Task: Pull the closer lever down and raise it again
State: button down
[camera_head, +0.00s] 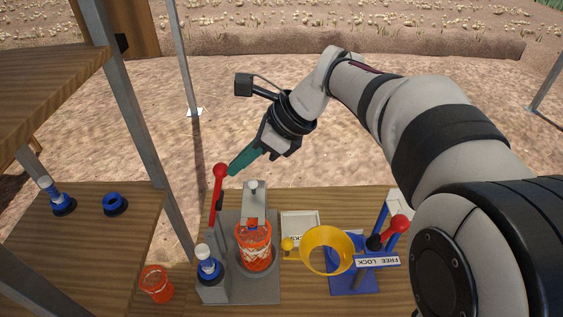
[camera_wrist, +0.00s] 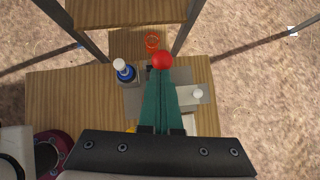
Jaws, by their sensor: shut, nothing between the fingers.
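The closer is a grey machine (camera_head: 232,288) at the left of the front table. Its lever (camera_head: 218,200) stands upright at its left side, topped by a red ball knob (camera_head: 220,170). The knob also shows in the wrist view (camera_wrist: 162,60), just beyond my fingertips. My gripper (camera_head: 232,171) has teal fingers, pressed together and empty, reaching down-left to just right of the knob. I cannot tell whether the tips touch it. An orange-red patterned jar (camera_head: 254,247) stands in the closer, under its grey upper arm (camera_head: 255,199).
A blue-and-white piece (camera_head: 207,267) sits at the closer's left front. To the right are a yellow funnel (camera_head: 327,251) and a blue FREE LOCK stand (camera_head: 352,279) with another red-knobbed lever (camera_head: 397,224). An orange container (camera_head: 156,284) and a metal post (camera_head: 150,150) stand left.

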jog(key=shift+a+r, duration=0.2)
jog(key=shift+a, duration=0.35)
jog(key=shift+a+r, duration=0.15)
jog(key=shift+a, duration=0.4)
jog(key=d+f+v, duration=0.1)
jog(key=v, duration=1.2)
jog(key=shift+s, duration=0.2)
jog(key=s+d+f+n+g+h, duration=0.1)
jog(key=s+d+f+n+h, duration=0.1)
jog(key=s+f+n, duration=0.5)
jog(key=s+d+f+n+h, duration=0.3)
jog(key=s+f+n, duration=0.4)
jog(key=s+f, duration=0.6)
jog(key=s+h, duration=0.1)
jog(key=s, duration=0.3)
jog(key=shift+f+n+g, duration=0.2)
jog(key=shift+n+g, duration=0.2)
